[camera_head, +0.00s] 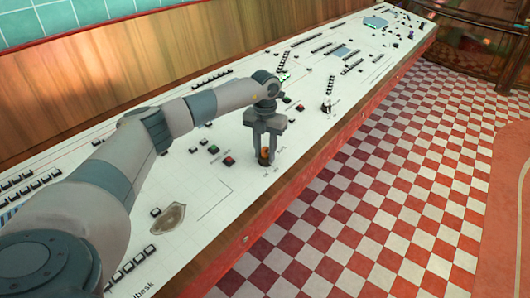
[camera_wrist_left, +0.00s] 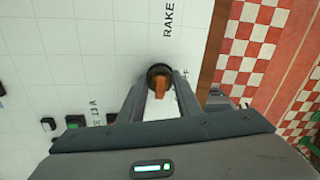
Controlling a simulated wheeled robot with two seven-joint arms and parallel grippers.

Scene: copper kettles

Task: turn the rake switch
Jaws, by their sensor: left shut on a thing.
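The rake switch (camera_wrist_left: 160,82) shows in the left wrist view as an orange-brown knob in a dark round collar, beside the printed word RAKE. In the head view the switch (camera_head: 264,154) is a small orange spot near the front edge of the white control desk (camera_head: 225,185). My left gripper (camera_head: 264,156) points down over it, its two fingers on either side of the knob. In the left wrist view the left gripper (camera_wrist_left: 158,88) is shut on the switch, and the fingertips partly hide the collar's sides. My right gripper is not in view.
Green and red buttons (camera_head: 228,161) stand left of the switch. Another small switch (camera_head: 327,106) stands farther along the desk. A brown oval patch (camera_head: 167,218) lies nearer me. The wooden front edge (camera_head: 290,178) drops to a checkered floor (camera_head: 370,200), clear nearby.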

